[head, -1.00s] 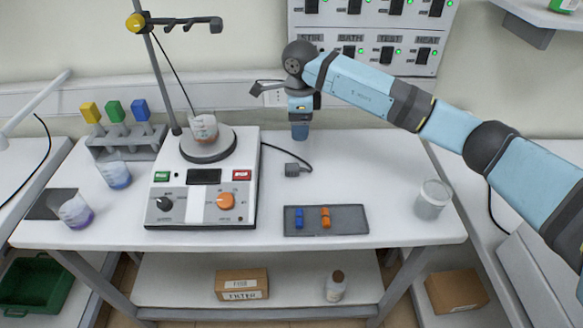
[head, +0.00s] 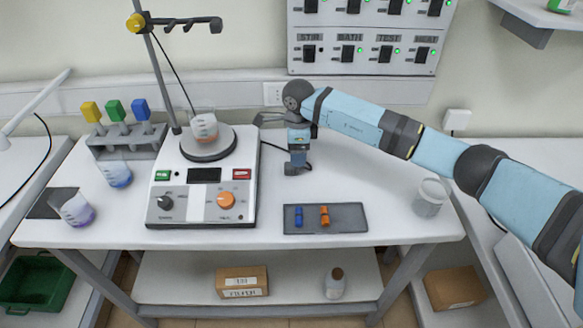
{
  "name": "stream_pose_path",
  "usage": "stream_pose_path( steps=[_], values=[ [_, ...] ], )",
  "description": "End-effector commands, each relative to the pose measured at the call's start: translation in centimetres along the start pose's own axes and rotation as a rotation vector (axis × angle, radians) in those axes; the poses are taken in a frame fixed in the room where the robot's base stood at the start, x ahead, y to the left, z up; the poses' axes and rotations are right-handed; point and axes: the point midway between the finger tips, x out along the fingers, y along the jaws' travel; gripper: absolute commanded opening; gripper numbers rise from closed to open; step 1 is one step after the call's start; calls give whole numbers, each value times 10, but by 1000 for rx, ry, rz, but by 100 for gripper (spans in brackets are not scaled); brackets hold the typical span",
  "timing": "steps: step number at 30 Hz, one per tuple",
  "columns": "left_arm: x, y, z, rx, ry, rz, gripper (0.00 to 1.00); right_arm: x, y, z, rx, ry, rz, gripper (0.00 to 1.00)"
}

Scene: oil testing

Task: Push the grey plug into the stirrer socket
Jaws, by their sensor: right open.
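The grey plug (head: 291,170) lies on the white table to the right of the hotplate stirrer, on the end of its black cable. My right gripper (head: 298,160) is open and comes down right over the plug. Its fingertips hide part of the plug, so I cannot tell if they touch it. A pale wall socket (head: 272,94) sits in the trunking behind, partly hidden by my arm. A switch panel with a label reading STIR (head: 308,38) is above it. My left gripper is not in view.
The stirrer (head: 190,212) carries a beaker (head: 204,126) beside a stand. A grey tray (head: 345,218) with blue and orange pieces lies in front. A beaker (head: 430,198) stands at the right. Another wall socket (head: 457,120) is at the right.

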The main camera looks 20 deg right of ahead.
Motion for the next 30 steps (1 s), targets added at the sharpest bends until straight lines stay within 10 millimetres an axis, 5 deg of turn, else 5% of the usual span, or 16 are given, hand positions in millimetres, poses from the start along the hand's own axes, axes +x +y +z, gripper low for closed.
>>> stream_pose_path(
  steps=[8,18,28,30],
  values=[
    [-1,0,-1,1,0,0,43,5,2,1,0,0,1,66],
    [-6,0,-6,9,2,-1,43,49,8,4,1,0,2,66],
    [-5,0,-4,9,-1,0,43,52,7,4,0,0,0,66],
    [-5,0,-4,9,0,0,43,52,7,4,0,0,0,54]
  ],
)
